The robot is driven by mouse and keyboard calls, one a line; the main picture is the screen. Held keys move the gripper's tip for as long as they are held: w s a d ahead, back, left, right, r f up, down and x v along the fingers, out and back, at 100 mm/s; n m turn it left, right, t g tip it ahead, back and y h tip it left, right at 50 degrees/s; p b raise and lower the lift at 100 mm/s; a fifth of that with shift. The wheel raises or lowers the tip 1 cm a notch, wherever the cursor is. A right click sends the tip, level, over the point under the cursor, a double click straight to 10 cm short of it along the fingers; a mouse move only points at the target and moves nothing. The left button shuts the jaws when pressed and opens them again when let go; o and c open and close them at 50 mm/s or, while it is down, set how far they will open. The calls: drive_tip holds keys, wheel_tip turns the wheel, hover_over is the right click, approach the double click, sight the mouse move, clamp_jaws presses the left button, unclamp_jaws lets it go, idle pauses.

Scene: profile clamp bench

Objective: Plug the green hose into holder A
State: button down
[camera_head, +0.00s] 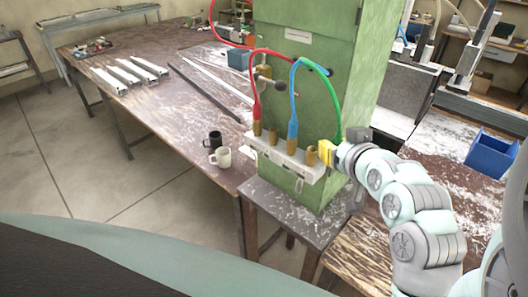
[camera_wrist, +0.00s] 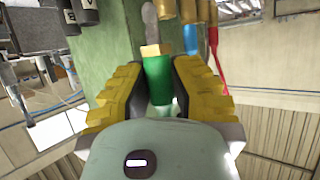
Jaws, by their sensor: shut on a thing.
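The green hose (camera_head: 334,98) arcs from the front of the green cabinet down to my gripper (camera_head: 333,152). In the wrist view my gripper (camera_wrist: 158,92) has its yellow fingers on both sides of the green hose's end (camera_wrist: 158,82), with its brass tip (camera_wrist: 151,50) sticking out beyond them. A pale rack (camera_head: 285,160) on the cabinet carries brass holders. The red hose (camera_head: 256,98) and blue hose (camera_head: 293,105) stand in it. A brass holder (camera_head: 312,158) without a hose is just left of my gripper. I cannot read which holder is A.
Metal profiles (camera_head: 130,72) lie farther back. A blue bin (camera_head: 490,153) is at the right. The cabinet (camera_head: 300,60) stands directly behind the rack.

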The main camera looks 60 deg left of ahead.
drive_tip(key=shift+w+a+f+b, duration=0.1)
drive_tip(key=shift+w+a+b, duration=0.2)
drive_tip(key=shift+w+b, duration=1.4)
drive_tip(key=shift+w+a+b, duration=0.3)
drive_tip(key=shift+w+b, duration=0.6)
drive_tip(key=shift+b, duration=1.5)
drive_tip(key=shift+w+a+f+b, duration=0.1)
drive_tip(key=shift+w+a+b, duration=0.2)
drive_tip(key=shift+w+b, duration=1.4)
drive_tip(key=shift+s+b, duration=0.35)
drive_tip(key=shift+b, duration=0.25)
drive_tip(key=shift+w+a+r+b, duration=0.1)
drive_tip(key=shift+w+a+b, duration=0.1)
drive_tip(key=shift+w, duration=0.25)
drive_tip(key=shift+w+a+r+b, duration=0.1)
drive_tip(key=shift+w+b, duration=0.05)
drive_tip(key=shift+w, duration=0.25)
drive_tip(key=shift+w, duration=0.1)
drive_tip(key=shift+d+f+b, duration=0.15)
drive_tip(key=shift+b, duration=0.7)
drive_tip(key=shift+f+b, duration=0.55)
drive_tip(key=shift+b, duration=0.35)
